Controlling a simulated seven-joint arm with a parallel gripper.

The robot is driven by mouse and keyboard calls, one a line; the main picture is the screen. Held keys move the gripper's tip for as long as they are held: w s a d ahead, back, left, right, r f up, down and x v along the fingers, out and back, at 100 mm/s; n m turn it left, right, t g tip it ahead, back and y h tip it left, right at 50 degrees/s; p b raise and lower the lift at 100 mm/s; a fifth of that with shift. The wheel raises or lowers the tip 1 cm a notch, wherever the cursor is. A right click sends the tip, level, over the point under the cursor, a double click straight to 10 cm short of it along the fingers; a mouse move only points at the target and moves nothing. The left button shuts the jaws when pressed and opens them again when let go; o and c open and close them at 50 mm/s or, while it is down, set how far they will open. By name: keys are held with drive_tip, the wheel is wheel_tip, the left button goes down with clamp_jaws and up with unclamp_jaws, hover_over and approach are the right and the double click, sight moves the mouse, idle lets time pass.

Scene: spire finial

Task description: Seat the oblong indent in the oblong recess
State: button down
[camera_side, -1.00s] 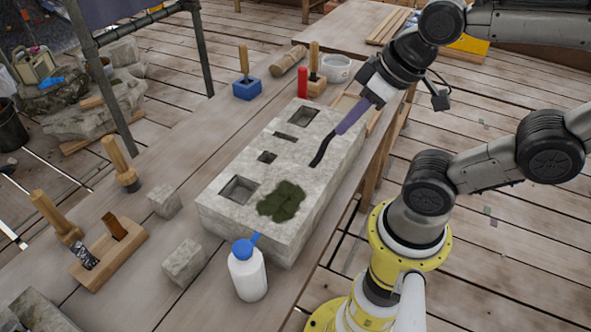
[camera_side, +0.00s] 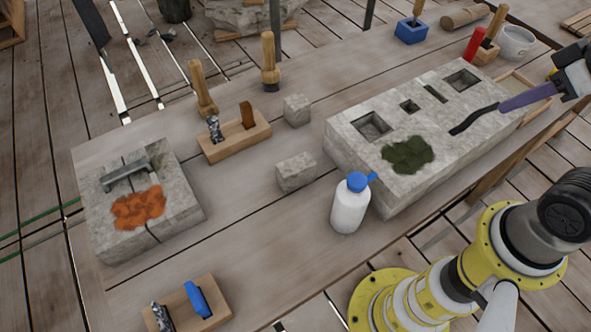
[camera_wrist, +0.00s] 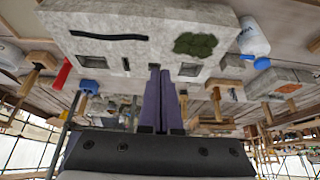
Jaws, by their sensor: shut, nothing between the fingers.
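A long pale stone block (camera_side: 345,160) has several recesses in its top: a large square one (camera_side: 372,125), a small one (camera_side: 409,106), a narrow slot (camera_side: 436,93) and an oblong one (camera_side: 463,80). Two loose grey stone pieces lie left of it, a cube-like one (camera_side: 297,108) and a longer one (camera_side: 296,172); I cannot tell for certain which is the oblong indent. My gripper (camera_side: 501,106) has purple fingers, shut and empty, above the block's right side. In the wrist view the fingers (camera_wrist: 161,70) are together, with the block (camera_wrist: 215,20) beyond.
A white bottle with blue cap (camera_side: 349,205) stands by the block's near corner. Dark green moss (camera_side: 408,154) and a black curved strip (camera_side: 473,119) are on the block. A wooden tool holder (camera_side: 235,140) and a slab with a metal bar (camera_side: 100,230) are at left.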

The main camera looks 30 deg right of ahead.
drive_tip(key=shift+c, duration=1.2)
unclamp_jaws()
